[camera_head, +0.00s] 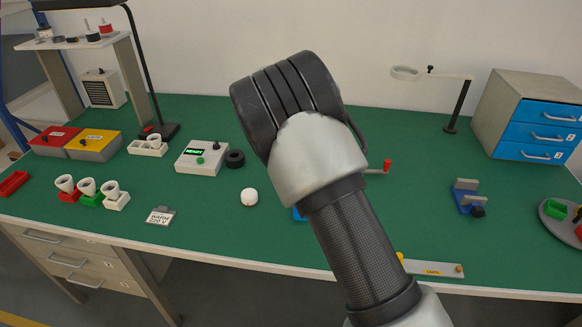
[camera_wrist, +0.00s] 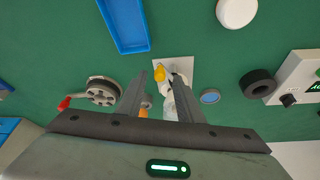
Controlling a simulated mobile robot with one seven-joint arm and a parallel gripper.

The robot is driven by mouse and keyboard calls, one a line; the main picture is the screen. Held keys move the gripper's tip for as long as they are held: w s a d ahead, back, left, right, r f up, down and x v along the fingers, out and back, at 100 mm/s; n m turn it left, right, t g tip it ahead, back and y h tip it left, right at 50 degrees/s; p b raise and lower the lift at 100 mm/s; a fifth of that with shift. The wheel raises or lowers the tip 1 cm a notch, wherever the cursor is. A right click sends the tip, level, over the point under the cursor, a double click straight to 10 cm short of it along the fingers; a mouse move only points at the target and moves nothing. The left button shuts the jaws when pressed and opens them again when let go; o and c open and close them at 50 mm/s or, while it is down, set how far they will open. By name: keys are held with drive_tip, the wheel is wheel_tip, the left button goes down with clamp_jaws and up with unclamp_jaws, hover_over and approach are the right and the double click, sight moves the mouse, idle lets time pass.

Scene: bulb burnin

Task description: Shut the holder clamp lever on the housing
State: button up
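In the wrist view, a small housing (camera_wrist: 170,101) with white and grey parts stands on a pale plate (camera_wrist: 186,64). A yellow-orange lever-like piece (camera_wrist: 160,73) sticks out at its top, probably the clamp lever. My gripper (camera_wrist: 161,84) is over the housing with its two dark fingers apart, one on each side of it. The fingers hide much of the housing, and I cannot tell whether they touch it. An orange bit also shows by the left finger. In the head view my arm hides the housing and gripper.
A reel with a red handle (camera_wrist: 101,92) lies left of the fingers; a blue tray (camera_wrist: 125,24) lies beyond. A black ring (camera_wrist: 257,83) and tester box (camera_wrist: 298,78) are right. In the head view, lamp sockets (camera_head: 88,190) stand left and a drawer cabinet (camera_head: 530,115) right.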

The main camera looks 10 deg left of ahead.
drive_tip(key=p+v, duration=0.1)
drive_tip(key=v, duration=1.5)
drive_tip(key=shift+s+r, duration=0.1)
drive_tip(key=s+d+r+y+p, duration=0.1)
drive_tip(key=s+d+r+p, duration=0.2)
drive_tip(key=s+d+r, duration=0.4)
drive_tip(key=s+d+r+y+p, duration=0.1)
drive_tip(key=s+d+r+p, duration=0.1)
drive_tip(key=s+d+r, duration=0.5)
drive_tip(key=s+d+r+n+p, duration=0.1)
drive_tip(key=s+d+r+p, duration=0.1)
drive_tip(key=s+d, duration=0.3)
drive_tip(key=s+d+r+n+t+p, duration=0.1)
drive_tip(key=s+d, duration=0.5)
drive_tip(key=s, duration=0.6)
wheel_tip(320, 180, up, 3)
drive_tip(key=shift+s+f+n+h+p, duration=0.2)
drive_tip(key=shift+s+n+h+p, duration=0.1)
drive_tip(key=shift+n+p, duration=0.7)
